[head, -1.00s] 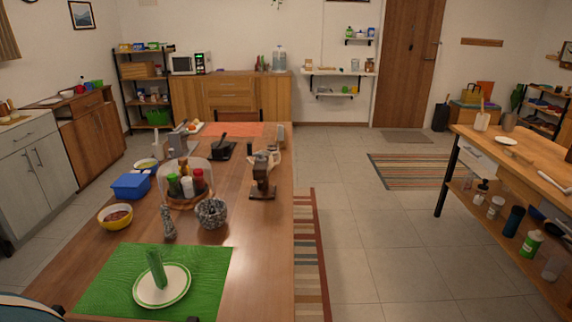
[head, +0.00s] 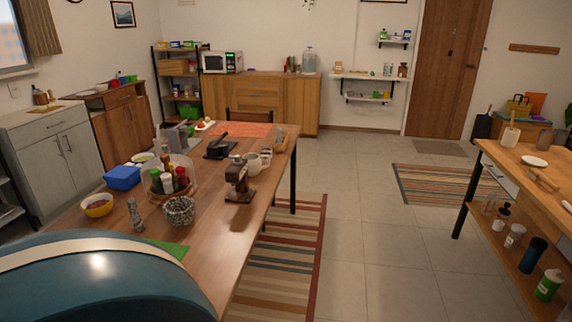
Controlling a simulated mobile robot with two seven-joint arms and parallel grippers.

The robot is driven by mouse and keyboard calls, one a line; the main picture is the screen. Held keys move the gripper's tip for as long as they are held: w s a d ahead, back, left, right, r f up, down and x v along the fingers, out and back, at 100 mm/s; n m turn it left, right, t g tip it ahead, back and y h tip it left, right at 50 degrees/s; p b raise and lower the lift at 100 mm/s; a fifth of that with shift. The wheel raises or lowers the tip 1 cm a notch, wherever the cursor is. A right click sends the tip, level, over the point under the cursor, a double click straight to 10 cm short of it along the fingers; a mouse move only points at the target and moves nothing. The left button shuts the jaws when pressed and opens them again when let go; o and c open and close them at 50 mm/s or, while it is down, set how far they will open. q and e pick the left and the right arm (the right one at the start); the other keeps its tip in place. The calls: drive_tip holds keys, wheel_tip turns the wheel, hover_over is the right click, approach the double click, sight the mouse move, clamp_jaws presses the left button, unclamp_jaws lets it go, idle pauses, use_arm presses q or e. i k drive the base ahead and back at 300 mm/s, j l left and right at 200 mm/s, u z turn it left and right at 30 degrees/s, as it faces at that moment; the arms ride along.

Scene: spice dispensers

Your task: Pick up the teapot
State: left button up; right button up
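I cannot pick out a teapot for certain. Small white vessels (head: 253,161) stand on the wooden table (head: 225,225), behind a brown grinder-like object (head: 240,182); they are too small to tell apart. A dark object with a handle (head: 220,147) stands farther back on the table. Neither gripper is in view. A large blue, rounded part of my own body covers the lower left and hides the table's near end.
On the table stand a spice carousel (head: 166,181), a patterned grey bowl (head: 180,211), a pepper mill (head: 136,215), a blue box (head: 122,178) and a yellow bowl (head: 97,206). A worktable (head: 545,180) stands at right. The tiled floor (head: 370,240) between is open.

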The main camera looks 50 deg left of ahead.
sight(255, 166)
drive_tip(key=i+u, duration=0.25)
drive_tip(key=i, duration=0.2)
drive_tip(key=i+l+u, duration=0.25)
drive_tip(key=i, duration=0.15)
drive_tip(key=i+l+u, duration=0.15)
drive_tip(key=i+u, duration=0.15)
drive_tip(key=i, duration=0.15)
